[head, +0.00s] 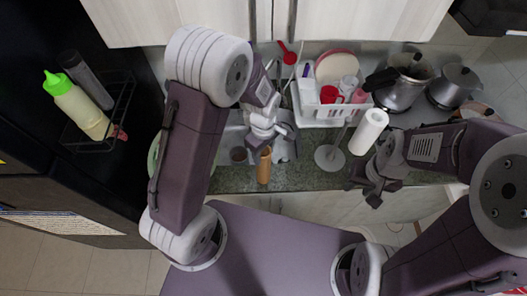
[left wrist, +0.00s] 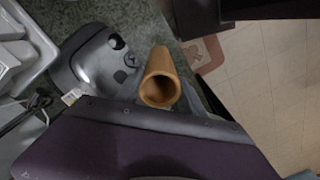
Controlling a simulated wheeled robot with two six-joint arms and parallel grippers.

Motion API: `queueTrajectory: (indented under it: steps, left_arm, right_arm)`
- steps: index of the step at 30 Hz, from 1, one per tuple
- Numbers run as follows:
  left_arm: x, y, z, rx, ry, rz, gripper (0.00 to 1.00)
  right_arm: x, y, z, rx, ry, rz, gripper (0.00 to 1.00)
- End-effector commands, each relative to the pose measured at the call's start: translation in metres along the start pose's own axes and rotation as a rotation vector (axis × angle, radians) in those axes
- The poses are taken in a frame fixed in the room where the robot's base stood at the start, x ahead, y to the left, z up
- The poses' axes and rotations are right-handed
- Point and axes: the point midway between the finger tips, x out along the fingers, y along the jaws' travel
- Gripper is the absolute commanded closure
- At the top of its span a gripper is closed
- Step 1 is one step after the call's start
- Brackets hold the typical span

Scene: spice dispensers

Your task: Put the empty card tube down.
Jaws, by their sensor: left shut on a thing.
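The brown card tube (head: 264,168) is in the head view below my left gripper (head: 264,146), near the front edge of the counter. My left gripper is shut on it. In the left wrist view the tube (left wrist: 160,80) shows its open, hollow end. I cannot tell whether its far end touches anything. My right gripper (head: 372,196) is near the counter's front edge, below a white paper roll (head: 370,130); its finger opening is unclear. A round-based holder with a thin bare post (head: 328,158) stands to the right of the tube.
A white dish rack (head: 318,112) with dishes and red items stands behind. Steel pots (head: 404,85) are at the back right. A dark wire shelf (head: 112,125) with bottles is at the left. Some speckled countertop (head: 300,180) is bare around the tube.

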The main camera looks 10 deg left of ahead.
Motion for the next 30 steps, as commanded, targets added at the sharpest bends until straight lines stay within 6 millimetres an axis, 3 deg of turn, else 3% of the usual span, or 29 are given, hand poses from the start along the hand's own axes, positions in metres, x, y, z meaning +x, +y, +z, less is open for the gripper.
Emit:
queueTrajectory:
  steps: [1, 3, 15, 30]
  left_arm:
    - [0.002, 0.000, 0.000, 0.000, 0.000, 0.000, 0.52]
    - [0.001, 0.000, 0.000, 0.000, 0.000, 0.000, 0.32]
    - [-0.007, 0.001, 0.000, 0.000, 0.001, 0.002, 0.32]
    - [-0.110, 0.001, 0.000, 0.000, 0.001, 0.003, 0.32]
  right_arm:
    - [0.002, 0.000, 0.000, 0.000, 0.000, 0.000, 0.64]
    - [0.001, 0.000, 0.000, 0.000, 0.000, 0.000, 0.64]
    - [-0.001, 0.000, 0.000, 0.000, 0.000, 0.000, 0.64]
    - [0.008, 0.000, 0.001, 0.000, 0.000, 0.000, 0.64]
